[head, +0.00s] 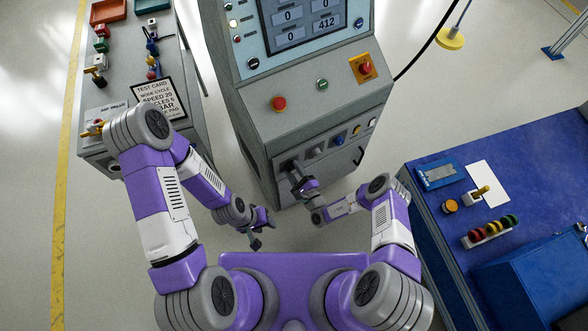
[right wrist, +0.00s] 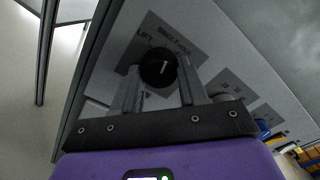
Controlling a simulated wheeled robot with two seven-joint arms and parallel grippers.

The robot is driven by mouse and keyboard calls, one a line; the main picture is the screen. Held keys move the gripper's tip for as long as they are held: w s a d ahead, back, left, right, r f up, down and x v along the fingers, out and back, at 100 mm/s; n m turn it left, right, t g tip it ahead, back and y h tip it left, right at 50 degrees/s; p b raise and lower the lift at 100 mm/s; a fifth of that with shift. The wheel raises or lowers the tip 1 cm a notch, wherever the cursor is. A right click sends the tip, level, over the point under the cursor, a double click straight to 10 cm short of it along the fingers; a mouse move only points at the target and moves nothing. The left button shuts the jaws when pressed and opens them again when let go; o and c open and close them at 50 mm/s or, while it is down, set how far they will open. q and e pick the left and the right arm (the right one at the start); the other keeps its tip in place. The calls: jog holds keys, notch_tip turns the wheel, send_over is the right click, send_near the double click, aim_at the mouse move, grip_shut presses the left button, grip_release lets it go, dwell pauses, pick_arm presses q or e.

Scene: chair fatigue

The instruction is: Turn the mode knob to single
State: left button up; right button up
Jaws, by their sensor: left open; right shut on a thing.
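The mode knob (right wrist: 158,66) is a black round knob with a white pointer line. In the right wrist view the line stands nearly upright. A dark label plate (right wrist: 178,40) behind it reads "LIFT" at the left and what looks like "SINGLE" above; the rest is unclear. My right gripper (right wrist: 160,84) is shut on the knob, one finger on each side. In the head view my right gripper (head: 294,172) is at the left of the console's lower panel and hides the knob. My left gripper (head: 258,232) is open and empty, low in front of the console.
The grey console (head: 310,105) has a screen (head: 310,20), a red button (head: 279,103) and an emergency stop (head: 365,68). A grey bench (head: 180,60) stands left, a blue table (head: 530,160) right.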

jog(key=shift+n, duration=0.4)
jog(key=o, duration=1.1)
jog(key=shift+c, duration=0.2)
jog(key=p+v, duration=0.1)
jog(key=v, duration=0.6)
jog(key=shift+s+d+p, duration=0.15)
jog(key=shift+s+p, duration=0.1)
jog(key=shift+p, duration=0.1)
